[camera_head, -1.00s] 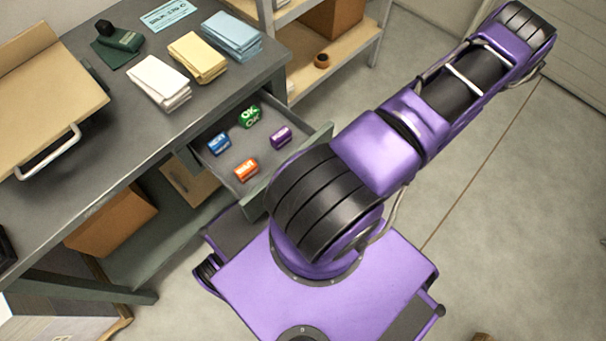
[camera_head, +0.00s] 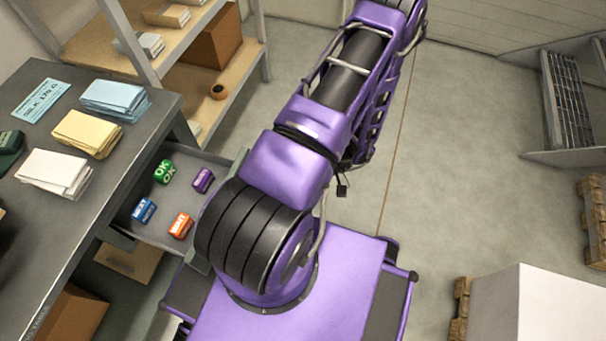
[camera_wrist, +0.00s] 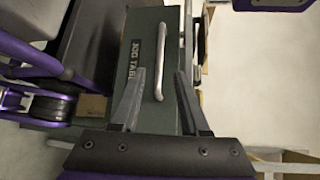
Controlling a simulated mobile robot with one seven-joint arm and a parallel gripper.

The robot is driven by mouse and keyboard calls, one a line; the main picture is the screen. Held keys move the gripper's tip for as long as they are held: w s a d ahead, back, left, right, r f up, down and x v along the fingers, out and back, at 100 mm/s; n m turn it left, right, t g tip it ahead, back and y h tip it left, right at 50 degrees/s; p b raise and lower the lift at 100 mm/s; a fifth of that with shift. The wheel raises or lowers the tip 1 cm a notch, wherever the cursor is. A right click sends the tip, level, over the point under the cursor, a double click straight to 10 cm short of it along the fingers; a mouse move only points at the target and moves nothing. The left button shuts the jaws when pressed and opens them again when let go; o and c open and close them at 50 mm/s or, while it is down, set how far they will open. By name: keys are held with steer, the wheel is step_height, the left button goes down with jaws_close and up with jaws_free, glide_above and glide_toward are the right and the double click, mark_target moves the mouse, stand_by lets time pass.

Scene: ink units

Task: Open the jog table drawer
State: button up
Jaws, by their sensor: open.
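The jog table drawer (camera_head: 207,154) stands pulled out from the table in the head view, with its inside showing. In it lie a green OK block (camera_head: 164,172), a purple block (camera_head: 202,180), a blue block (camera_head: 143,210) and an orange WAIT block (camera_head: 180,226). In the wrist view the dark green drawer front (camera_wrist: 143,75) carries lettering and a pale bar handle (camera_wrist: 160,62). My gripper (camera_wrist: 158,75) is open and empty, its two fingers apart with the handle beyond them.
Paper stacks in white (camera_head: 55,172), yellow (camera_head: 87,133) and blue (camera_head: 114,100) lie on the table top (camera_head: 70,225). A shelf unit (camera_head: 215,85) stands behind the table. Pallets (camera_head: 592,215) and a white block (camera_head: 540,305) stand at right. The floor between is clear.

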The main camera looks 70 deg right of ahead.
steer(key=v, duration=0.7)
steer(key=shift+s+d, duration=0.25)
